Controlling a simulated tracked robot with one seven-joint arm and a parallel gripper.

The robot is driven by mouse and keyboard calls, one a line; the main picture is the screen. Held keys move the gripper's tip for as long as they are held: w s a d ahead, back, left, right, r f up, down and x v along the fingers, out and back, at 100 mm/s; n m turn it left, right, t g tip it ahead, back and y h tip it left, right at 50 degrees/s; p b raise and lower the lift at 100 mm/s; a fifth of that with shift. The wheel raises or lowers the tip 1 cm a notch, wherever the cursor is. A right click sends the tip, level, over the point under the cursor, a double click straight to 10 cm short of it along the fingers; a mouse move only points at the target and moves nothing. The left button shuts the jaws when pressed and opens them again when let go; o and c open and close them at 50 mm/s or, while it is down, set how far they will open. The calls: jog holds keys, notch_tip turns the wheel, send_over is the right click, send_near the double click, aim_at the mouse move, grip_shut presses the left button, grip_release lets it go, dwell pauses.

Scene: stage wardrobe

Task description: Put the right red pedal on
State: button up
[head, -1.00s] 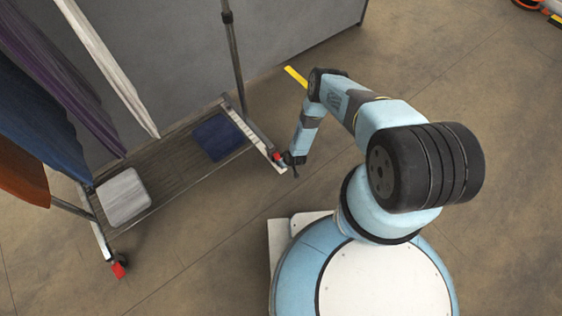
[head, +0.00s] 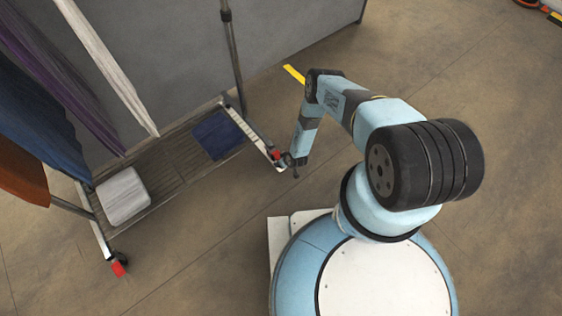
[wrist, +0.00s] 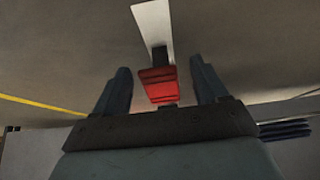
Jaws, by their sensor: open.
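The right red pedal (head: 276,154) is at the right foot of the clothes rack, at the end of its pale base bar (head: 262,142). In the wrist view the pedal (wrist: 158,86) lies between the two dark fingers, with a gap on each side. My gripper (wrist: 158,88) is open and holds nothing. In the head view my gripper (head: 290,160) is low beside the pedal, partly hiding the rack's foot. The pedal's exact tilt is hard to tell.
A second red pedal (head: 118,268) is at the rack's left foot. A blue folded cloth (head: 216,134) and a white cushion-like item (head: 123,196) lie on the rack's shelf. Clothes hang at left. A grey panel (head: 180,60) stands behind. Floor at lower left is clear.

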jog(key=shift+w, duration=0.1)
jog(key=shift+r, duration=0.15)
jog(key=v, duration=1.3)
jog(key=shift+d+r, duration=0.15)
jog(key=shift+r, duration=0.05)
